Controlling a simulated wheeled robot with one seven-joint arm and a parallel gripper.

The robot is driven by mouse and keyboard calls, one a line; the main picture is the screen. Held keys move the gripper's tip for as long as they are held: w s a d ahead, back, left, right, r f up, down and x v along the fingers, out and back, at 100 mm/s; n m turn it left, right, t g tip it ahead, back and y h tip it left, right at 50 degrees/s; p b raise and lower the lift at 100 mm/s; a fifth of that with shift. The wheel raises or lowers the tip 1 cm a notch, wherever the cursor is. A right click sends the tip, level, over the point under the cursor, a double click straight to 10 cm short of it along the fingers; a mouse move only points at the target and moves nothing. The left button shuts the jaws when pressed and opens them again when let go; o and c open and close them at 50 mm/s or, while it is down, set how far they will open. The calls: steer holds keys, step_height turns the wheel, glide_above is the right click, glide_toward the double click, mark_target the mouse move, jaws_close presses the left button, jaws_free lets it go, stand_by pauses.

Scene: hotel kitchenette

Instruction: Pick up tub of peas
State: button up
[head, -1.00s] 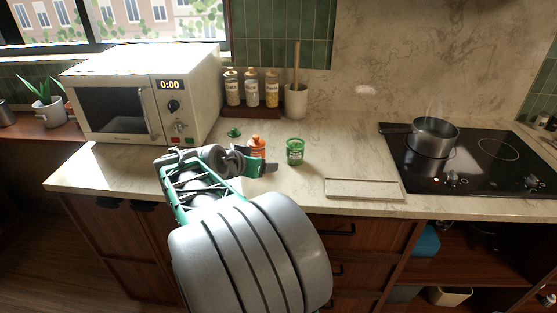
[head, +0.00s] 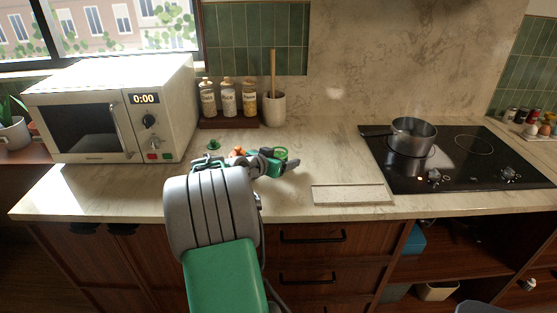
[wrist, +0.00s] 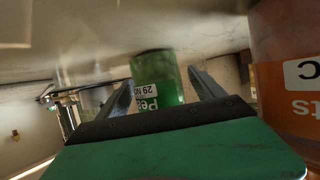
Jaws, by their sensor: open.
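The tub of peas is a green tub (head: 281,152) with a white label on the counter, partly hidden behind my gripper (head: 284,164) in the head view. In the wrist view the tub (wrist: 158,80) appears between the two open fingers of my gripper (wrist: 160,84), its label reading "Pe". The fingers flank it with gaps showing, and I cannot tell how deep it sits between them.
An orange container (head: 237,152) stands just left of the tub; it looms close at the right in the wrist view (wrist: 287,90). A small green item (head: 213,144) lies farther left. A pale board (head: 352,194) lies right, before the hob (head: 465,180) with a pot (head: 413,138).

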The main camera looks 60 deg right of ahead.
steer(key=shift+s+d+f, duration=0.1)
steer(key=shift+d, duration=0.3)
steer(key=shift+c, duration=0.6)
steer(key=c, duration=1.3)
steer(key=shift+c, duration=0.6)
